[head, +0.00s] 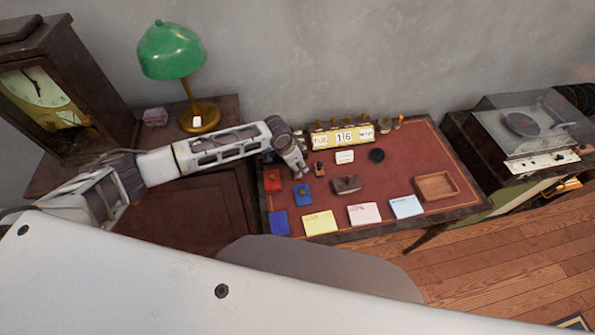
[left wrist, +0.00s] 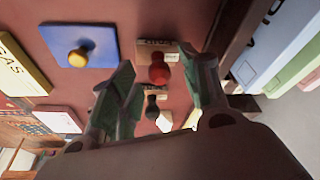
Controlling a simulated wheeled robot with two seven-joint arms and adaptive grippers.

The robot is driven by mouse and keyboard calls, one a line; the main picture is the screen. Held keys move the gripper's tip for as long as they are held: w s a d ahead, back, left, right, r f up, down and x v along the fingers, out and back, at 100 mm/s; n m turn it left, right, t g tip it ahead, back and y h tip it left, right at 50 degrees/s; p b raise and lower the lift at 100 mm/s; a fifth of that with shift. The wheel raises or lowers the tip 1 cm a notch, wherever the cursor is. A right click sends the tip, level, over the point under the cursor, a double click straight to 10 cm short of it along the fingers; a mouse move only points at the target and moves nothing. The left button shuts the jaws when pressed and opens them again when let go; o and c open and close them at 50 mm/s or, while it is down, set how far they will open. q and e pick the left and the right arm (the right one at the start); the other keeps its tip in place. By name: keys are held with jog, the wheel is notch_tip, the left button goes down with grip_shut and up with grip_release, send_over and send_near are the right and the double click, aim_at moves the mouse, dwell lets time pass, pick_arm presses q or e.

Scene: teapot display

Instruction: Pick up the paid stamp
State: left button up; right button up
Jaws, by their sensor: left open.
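My left gripper (head: 299,170) is over the left part of the red desk top, left of the flip calendar. In the left wrist view its two green-padded fingers (left wrist: 160,85) are apart with nothing held. Between and beyond them stands a small wooden stamp with a red knob (left wrist: 158,68); lettering on its base is too small to read. A black knob (left wrist: 152,107) shows lower between the fingers. I cannot tell which stamp is the paid one. A small wooden stamp (head: 319,170) shows beside the gripper in the head view. My right gripper is not in view.
A red pad (head: 272,181) and blue pad (head: 302,193) lie near the gripper. The calendar (head: 343,138) stands at the back. A rocker blotter (head: 347,184), several paper pads and a wooden tray (head: 437,187) are on the desk. A green lamp (head: 170,52) stands left.

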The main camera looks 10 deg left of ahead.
pick_arm(q)
jog(key=shift+x, duration=0.85)
jog(key=shift+c, duration=0.3)
grip_shut()
